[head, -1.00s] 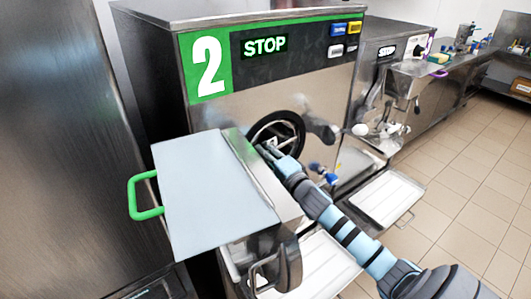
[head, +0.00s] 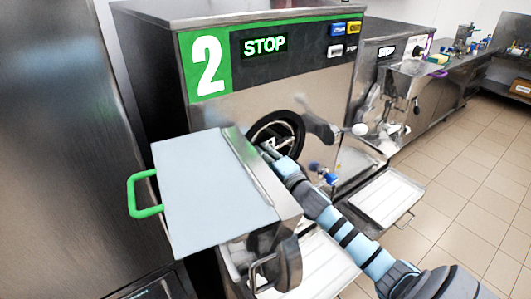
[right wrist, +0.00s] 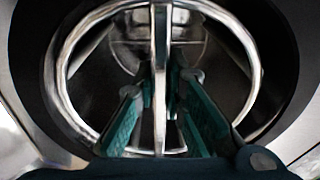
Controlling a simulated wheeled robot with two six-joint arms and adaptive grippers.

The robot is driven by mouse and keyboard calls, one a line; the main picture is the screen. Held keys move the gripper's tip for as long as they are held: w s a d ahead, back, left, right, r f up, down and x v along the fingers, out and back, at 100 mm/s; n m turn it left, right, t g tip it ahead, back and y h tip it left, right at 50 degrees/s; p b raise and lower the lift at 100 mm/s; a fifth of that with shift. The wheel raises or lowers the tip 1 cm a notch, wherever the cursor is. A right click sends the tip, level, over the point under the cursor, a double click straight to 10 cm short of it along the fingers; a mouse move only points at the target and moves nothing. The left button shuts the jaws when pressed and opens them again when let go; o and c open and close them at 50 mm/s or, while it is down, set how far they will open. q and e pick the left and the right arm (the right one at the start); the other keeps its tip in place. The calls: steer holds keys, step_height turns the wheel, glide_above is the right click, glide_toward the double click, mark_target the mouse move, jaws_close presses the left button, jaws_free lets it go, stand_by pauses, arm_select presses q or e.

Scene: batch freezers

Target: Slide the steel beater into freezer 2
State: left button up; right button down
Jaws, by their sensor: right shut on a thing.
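Freezer 2 (head: 290,95), with a green "2" label and a STOP display, stands in the middle of the head view. Its round dark-rimmed opening (head: 297,124) faces me, and its door (head: 210,190) with a green handle hangs open at the left. The steel beater (right wrist: 62,70), a ring with a central bar, is seen end-on within the opening in the right wrist view. My right gripper (head: 266,151) is at the opening, its teal fingers shut on the beater's central bar. How deep the beater sits is hidden. My left gripper is not in view.
The open door's edge is close beside my right gripper. A white drip tray (head: 325,262) sits below the opening. Another freezer (head: 405,75) with its own tray (head: 388,197) stands to the right. The tiled floor at the right is clear.

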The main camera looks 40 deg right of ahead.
steer(key=c, duration=1.6)
jaws_free()
steer(key=shift+s, duration=0.1)
steer(key=s, duration=0.7)
steer(key=shift+s+a, duration=0.2)
steer(key=shift+a, duration=0.15)
steer(key=shift+w+f, duration=0.1)
steer(key=shift+s, duration=0.9)
